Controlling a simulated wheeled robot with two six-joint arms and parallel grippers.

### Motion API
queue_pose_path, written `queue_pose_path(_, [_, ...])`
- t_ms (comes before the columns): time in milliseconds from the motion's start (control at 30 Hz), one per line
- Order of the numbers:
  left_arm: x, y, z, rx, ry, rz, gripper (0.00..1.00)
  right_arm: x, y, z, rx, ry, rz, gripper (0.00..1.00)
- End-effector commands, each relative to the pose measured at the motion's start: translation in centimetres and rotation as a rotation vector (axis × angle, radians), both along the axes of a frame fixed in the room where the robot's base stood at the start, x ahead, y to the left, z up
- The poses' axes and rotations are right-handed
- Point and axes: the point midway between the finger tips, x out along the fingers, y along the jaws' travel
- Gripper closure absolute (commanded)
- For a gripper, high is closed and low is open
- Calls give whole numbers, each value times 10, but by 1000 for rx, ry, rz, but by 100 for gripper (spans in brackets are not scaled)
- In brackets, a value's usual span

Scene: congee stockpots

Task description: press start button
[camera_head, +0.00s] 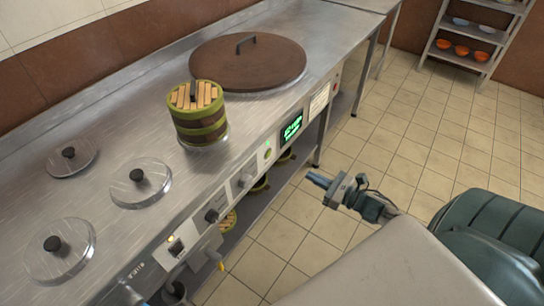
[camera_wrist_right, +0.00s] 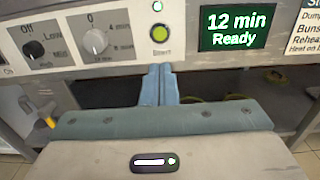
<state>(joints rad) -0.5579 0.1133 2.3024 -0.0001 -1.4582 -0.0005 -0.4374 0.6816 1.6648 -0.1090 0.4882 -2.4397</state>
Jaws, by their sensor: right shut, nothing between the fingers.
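The start button (camera_wrist_right: 160,34) is a round green button in a dark ring on the stove's front panel, labelled below, in the right wrist view. It shows small in the head view (camera_head: 267,153). My right gripper (camera_head: 318,179) is shut and empty, out in front of the panel. In the right wrist view its closed blue fingers (camera_wrist_right: 161,70) point at the panel just below the button, apart from it as far as I can tell. The display (camera_wrist_right: 238,27) right of the button reads "12 min Ready".
A timer knob (camera_wrist_right: 95,42) and a heat knob (camera_wrist_right: 34,50) sit left of the button. A steamer basket (camera_head: 199,120) and a large brown lid (camera_head: 248,62) stand on the steel counter. A yellow-tipped lever (camera_head: 220,266) juts out below. Tiled floor in front is free.

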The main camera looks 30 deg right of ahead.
Motion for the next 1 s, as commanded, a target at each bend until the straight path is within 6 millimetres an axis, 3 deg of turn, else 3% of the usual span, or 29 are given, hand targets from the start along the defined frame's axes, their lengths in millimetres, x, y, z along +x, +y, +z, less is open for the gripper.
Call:
queue_pose_path(433, [0, -1, 4, 0, -5, 0, 38, 10, 4, -1, 1, -1, -1, 100])
queue_pose_path(567, [-5, -2, 21, 1, -17, -5, 38, 29, 11, -1, 3, -3, -3, 100])
queue_pose_path(733, [-6, -2, 26, 1, -18, -5, 38, 53, 21, 1, 3, -2, -4, 100])
queue_pose_path(1000, [1, 1, -5, 0, 8, 2, 38, 96, 39, 3, 5, -1, -4, 100])
